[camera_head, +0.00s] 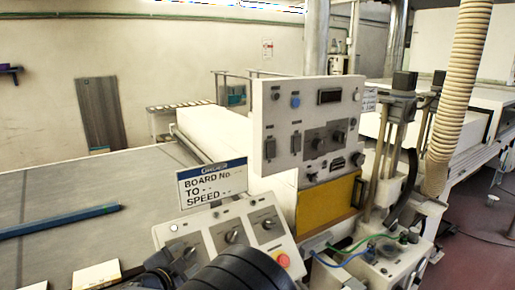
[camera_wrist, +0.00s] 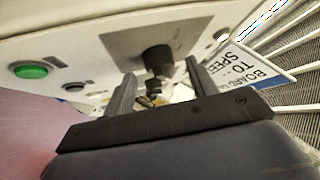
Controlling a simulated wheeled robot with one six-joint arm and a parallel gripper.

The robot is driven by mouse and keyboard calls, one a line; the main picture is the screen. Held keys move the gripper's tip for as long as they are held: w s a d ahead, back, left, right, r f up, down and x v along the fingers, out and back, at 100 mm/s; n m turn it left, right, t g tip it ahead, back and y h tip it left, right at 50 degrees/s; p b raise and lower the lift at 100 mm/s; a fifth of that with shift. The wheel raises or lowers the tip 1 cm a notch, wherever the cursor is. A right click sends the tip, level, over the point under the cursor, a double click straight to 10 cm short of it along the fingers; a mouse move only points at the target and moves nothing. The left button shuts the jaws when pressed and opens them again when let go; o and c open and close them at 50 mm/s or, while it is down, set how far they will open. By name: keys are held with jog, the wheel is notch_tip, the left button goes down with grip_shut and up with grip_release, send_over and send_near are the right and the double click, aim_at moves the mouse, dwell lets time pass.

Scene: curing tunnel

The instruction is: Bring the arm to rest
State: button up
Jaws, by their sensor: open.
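My gripper (camera_wrist: 158,92) shows in the wrist view with its two grey fingers apart and nothing held between them. It is close to a white control panel (camera_wrist: 110,48), which has a black knob (camera_wrist: 157,60) beyond the fingers and a green button (camera_wrist: 31,71) at the left. I cannot tell whether the fingers touch the panel. In the head view, dark rounded parts of my arm show at the bottom centre, in front of the sloped control panel (camera_head: 200,240).
A sign reading "BOARD No" (camera_head: 212,184) stands above the sloped panel. A taller white panel (camera_head: 308,125) with switches rises behind it. A red button (camera_head: 283,260) is close to my arm. A ribbed hose (camera_head: 460,95) hangs at the right. A flat table (camera_head: 95,215) extends left.

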jog(key=shift+x, duration=0.9)
jog(key=shift+s+f+n+t+b, duration=0.1)
jog(key=shift+f+n+t+b, duration=0.25)
jog(key=shift+b, duration=0.5)
jog(key=shift+s+d+r+n+t+y+b, duration=0.15)
jog(key=shift+n+y+b, duration=0.1)
jog(key=shift+n+b, duration=0.2)
jog(key=shift+a+f+n+t+y+b, duration=0.1)
jog(key=shift+n+y+b, duration=0.2)
jog(key=shift+b, duration=0.15)
jog(key=n+y+b, duration=0.1)
jog(key=b, duration=0.1)
jog(key=n+t+y+b, duration=0.1)
jog(key=n+b, duration=0.1)
jog(key=n+y+b, duration=0.1)
jog(key=b, duration=0.1)
jog(key=shift+d+n+t, duration=0.25)
jog(key=shift+n+t, duration=0.15)
jog(key=n+y+b, duration=0.3)
jog(key=n+b, duration=0.1)
jog(key=b, duration=0.1)
jog(key=shift+d+y, duration=0.2)
jog(key=shift+y, duration=0.15)
jog(key=n+y+b, duration=0.3)
jog(key=n+b, duration=0.1)
jog(key=b, duration=0.2)
jog(key=shift+d, duration=0.15)
jog(key=shift+n+g, duration=0.3)
jog(key=v, duration=0.8)
